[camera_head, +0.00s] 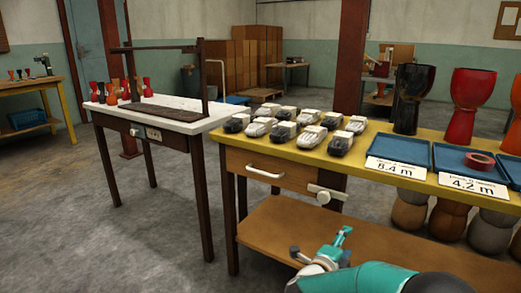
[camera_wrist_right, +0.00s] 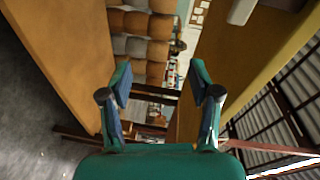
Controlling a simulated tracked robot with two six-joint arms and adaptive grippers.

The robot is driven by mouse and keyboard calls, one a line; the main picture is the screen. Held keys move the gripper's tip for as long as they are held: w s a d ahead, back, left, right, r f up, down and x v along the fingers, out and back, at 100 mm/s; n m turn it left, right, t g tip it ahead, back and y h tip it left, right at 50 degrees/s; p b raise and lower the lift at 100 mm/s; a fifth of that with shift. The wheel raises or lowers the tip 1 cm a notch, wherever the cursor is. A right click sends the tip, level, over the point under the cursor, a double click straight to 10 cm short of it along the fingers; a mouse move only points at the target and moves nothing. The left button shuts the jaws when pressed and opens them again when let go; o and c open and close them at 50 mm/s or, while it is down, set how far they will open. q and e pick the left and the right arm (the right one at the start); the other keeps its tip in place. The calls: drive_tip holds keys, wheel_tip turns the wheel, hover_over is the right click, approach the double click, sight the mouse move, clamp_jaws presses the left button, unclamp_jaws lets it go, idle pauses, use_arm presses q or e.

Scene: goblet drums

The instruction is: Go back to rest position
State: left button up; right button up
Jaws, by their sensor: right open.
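My right gripper (camera_head: 339,243) is in the lower middle of the head view, in front of the yellow-topped table and over its lower wooden shelf (camera_head: 275,228). In the right wrist view the right gripper (camera_wrist_right: 158,85) shows two teal fingers spread apart with nothing between them. The lower shelf (camera_wrist_right: 62,50) and the tabletop's underside or edge (camera_wrist_right: 235,45) lie on either side of the fingers. My left gripper does not show in either view.
The yellow table (camera_head: 400,148) bears several dark and white devices, blue trays (camera_head: 401,150) and large goblet drums (camera_head: 413,95). A white-topped table (camera_head: 165,118) with small drums stands left. Grey floor (camera_head: 100,235) is clear at the lower left.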

drive_tip(key=s+f+n+g+y+p, duration=0.2)
drive_tip(key=s+f+n+y, duration=0.3)
drive_tip(key=f, duration=0.6)
drive_tip(key=s+f+n+g+y+p, duration=0.1)
drive_tip(key=s+f+n+g+y, duration=0.15)
drive_tip(key=s+f+n, duration=0.7)
drive_tip(key=s+a+f+n+g+y, duration=0.35)
drive_tip(key=s+a, duration=0.25)
drive_tip(key=s, duration=0.4)
drive_tip(key=s+a+f+n+g+y, duration=0.35)
drive_tip(key=s+a+f, duration=0.2)
drive_tip(key=s, duration=0.45)
use_arm(q)
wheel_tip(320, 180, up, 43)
drive_tip(key=p, duration=3.8)
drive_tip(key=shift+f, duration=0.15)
use_arm(e)
wheel_tip(320, 180, up, 39)
drive_tip(key=shift+s+a+f+n+y, duration=0.2)
drive_tip(key=shift+s+a+n+y, duration=0.1)
drive_tip(key=shift+a+n+y, duration=0.05)
